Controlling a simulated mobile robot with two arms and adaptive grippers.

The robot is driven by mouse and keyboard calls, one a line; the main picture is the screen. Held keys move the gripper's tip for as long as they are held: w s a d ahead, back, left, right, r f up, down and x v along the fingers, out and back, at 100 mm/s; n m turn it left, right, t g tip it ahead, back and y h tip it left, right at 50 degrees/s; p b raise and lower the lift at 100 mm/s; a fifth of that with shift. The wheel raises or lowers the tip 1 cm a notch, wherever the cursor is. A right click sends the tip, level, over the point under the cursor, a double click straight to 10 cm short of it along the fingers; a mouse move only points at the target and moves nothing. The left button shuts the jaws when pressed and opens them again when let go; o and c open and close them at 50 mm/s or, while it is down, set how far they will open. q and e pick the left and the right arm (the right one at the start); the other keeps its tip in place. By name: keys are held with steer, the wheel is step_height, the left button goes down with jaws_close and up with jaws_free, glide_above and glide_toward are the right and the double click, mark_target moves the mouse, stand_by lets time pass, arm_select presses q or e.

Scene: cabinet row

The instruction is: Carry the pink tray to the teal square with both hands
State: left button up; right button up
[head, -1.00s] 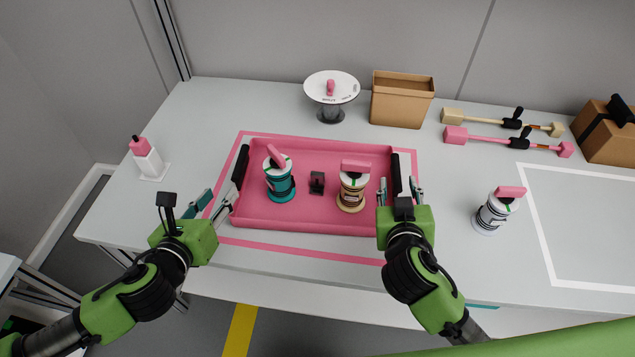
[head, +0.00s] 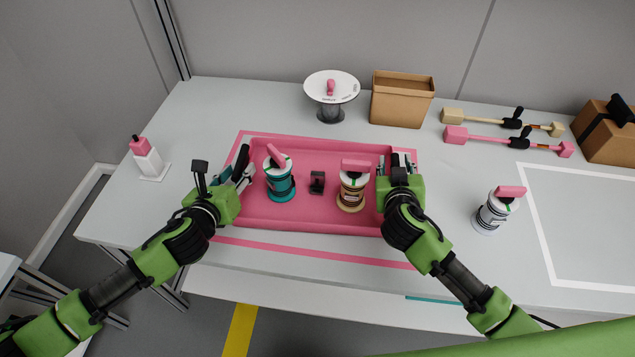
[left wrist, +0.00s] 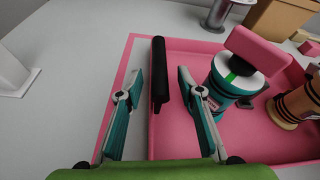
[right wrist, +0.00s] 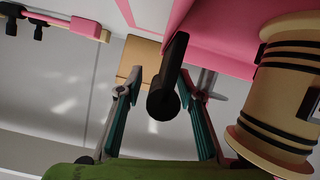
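The pink tray (head: 320,215) lies on the table inside a pink outline (head: 310,252). It holds a teal spool (head: 280,185), a tan spool (head: 352,192) and a small black piece (head: 317,182). My left gripper (head: 240,168) is open at the tray's left side, its fingers on either side of the left black handle (left wrist: 159,80). My right gripper (head: 393,165) is open at the right side, its fingers on either side of the right black handle (right wrist: 167,85). A teal strip (head: 435,299) shows at the table's front edge; no full teal square is visible.
A white spool (head: 493,212) stands right of the tray, near a white outline (head: 543,230). Behind are a round white-topped stand (head: 331,88), an open brown box (head: 402,100) and two mallet-like tools. A pink-topped white bottle (head: 147,158) stands at the left.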

arm_select(q)
steer(key=shift+c, duration=0.3)
arm_select(e)
steer(key=shift+c, duration=0.3)
arm_select(q)
jaws_close()
arm_select(e)
jaws_close()
